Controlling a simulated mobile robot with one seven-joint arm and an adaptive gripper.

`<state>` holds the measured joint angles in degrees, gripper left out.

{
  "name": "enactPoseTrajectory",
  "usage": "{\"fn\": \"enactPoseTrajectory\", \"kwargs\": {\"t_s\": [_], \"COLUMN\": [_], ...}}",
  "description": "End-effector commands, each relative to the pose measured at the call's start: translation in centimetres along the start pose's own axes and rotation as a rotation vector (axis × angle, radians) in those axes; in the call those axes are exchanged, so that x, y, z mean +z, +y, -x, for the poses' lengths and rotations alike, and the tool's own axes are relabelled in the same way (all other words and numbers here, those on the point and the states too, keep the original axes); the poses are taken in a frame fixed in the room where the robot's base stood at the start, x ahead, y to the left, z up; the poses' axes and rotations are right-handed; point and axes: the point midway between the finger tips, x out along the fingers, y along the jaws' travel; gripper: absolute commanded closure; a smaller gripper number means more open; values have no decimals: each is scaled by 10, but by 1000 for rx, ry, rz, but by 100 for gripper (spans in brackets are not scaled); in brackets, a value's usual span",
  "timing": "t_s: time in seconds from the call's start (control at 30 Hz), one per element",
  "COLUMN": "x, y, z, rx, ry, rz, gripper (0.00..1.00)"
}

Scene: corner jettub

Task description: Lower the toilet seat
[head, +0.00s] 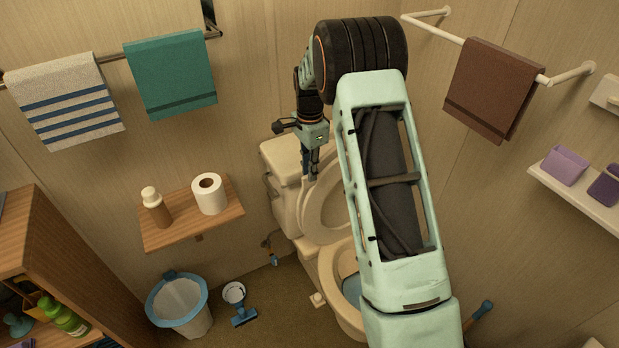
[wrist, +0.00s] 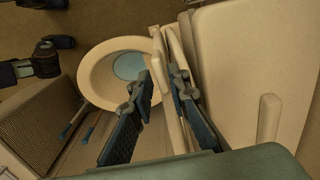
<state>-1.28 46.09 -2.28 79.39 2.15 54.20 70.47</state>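The toilet seat (head: 308,222) stands raised, leaning back toward the cream tank (head: 284,160) in the head view. My arm hides its right part. My gripper (head: 308,174) points down at the seat's upper left edge. In the wrist view the raised seat (wrist: 168,100) shows nearly edge-on, and my gripper (wrist: 160,78) is open with one finger on each side of that edge. I cannot tell whether either finger touches it. The toilet bowl (wrist: 92,78) is uncovered, with bluish water inside; its rim (head: 332,290) also shows in the head view.
A wooden shelf (head: 228,219) with a paper roll (head: 209,194) and a bottle (head: 156,206) is left of the toilet. Towels hang on the walls. A plunger handle (head: 480,310) shows at right.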

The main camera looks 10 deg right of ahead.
Motion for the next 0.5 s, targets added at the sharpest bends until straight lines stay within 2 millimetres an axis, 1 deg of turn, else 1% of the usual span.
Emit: {"fn": "enactPoseTrajectory", "kwargs": {"t_s": [0.03, 0.2, 0.3, 0.5], "x": [0, 0, 0, 0], "y": [1, 0, 0, 0], "z": [-10, -28, -32, -34], "rx": [2, 1, 0, -1], "ry": [-1, 0, 0, 0], "rz": [0, 0, 0, 0], "gripper": [84, 84, 84, 84]}}
